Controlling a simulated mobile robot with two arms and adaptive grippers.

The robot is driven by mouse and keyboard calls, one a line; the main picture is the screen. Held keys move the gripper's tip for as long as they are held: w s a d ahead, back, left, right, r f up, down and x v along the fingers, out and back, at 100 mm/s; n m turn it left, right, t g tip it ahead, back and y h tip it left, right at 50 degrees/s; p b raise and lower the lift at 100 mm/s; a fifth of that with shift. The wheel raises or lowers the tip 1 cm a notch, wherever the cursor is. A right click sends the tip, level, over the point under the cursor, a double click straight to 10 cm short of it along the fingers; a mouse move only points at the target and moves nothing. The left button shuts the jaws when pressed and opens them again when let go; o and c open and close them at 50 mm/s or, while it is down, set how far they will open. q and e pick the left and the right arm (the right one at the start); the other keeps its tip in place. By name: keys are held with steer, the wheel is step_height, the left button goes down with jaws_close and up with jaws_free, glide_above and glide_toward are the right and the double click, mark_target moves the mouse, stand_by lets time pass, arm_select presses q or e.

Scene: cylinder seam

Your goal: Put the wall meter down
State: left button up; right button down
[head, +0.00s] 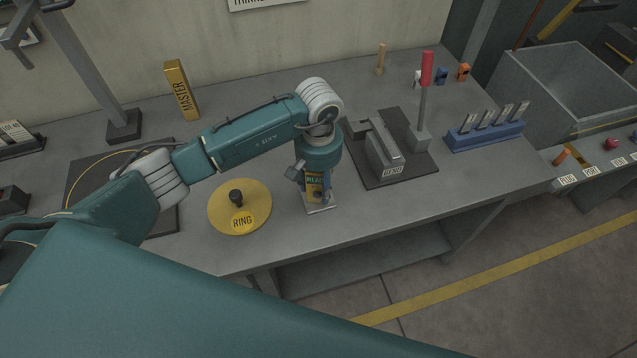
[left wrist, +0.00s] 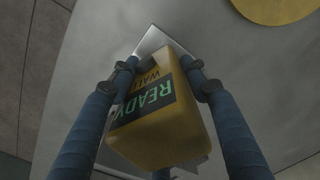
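The wall meter (head: 315,189) is a small yellow box with a dark label and green "READY" lettering, upright at the middle of the bench. It also shows in the left wrist view (left wrist: 172,128), with a light metal plate (left wrist: 152,40) at its far end. My left gripper (head: 313,178) points down over it from above. In the left wrist view the blue fingers (left wrist: 161,66) lie along both sides of the meter and appear to press on it. The plate (head: 321,209) looks at or very near the bench top; I cannot tell contact. My right gripper is not in view.
On the grey bench (head: 345,235), a yellow RING disc (head: 240,208) with a black knob lies left of the meter. A BEND fixture (head: 385,150) on a dark mat stands to the right. A yellow MASTER block (head: 181,90) stands behind. Bare bench lies in front.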

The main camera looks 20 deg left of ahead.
arm_select(q)
steer(key=o, duration=0.3)
steer(key=shift+r, duration=0.1)
steer(key=shift+w+r, duration=0.1)
steer(key=shift+r, duration=0.2)
step_height(320, 180, up, 10)
steer(key=b, duration=0.3)
steer(key=shift+r+b, duration=0.25)
steer(key=shift+b, duration=0.1)
steer(key=shift+r, duration=0.45)
steer(key=shift+f, duration=0.1)
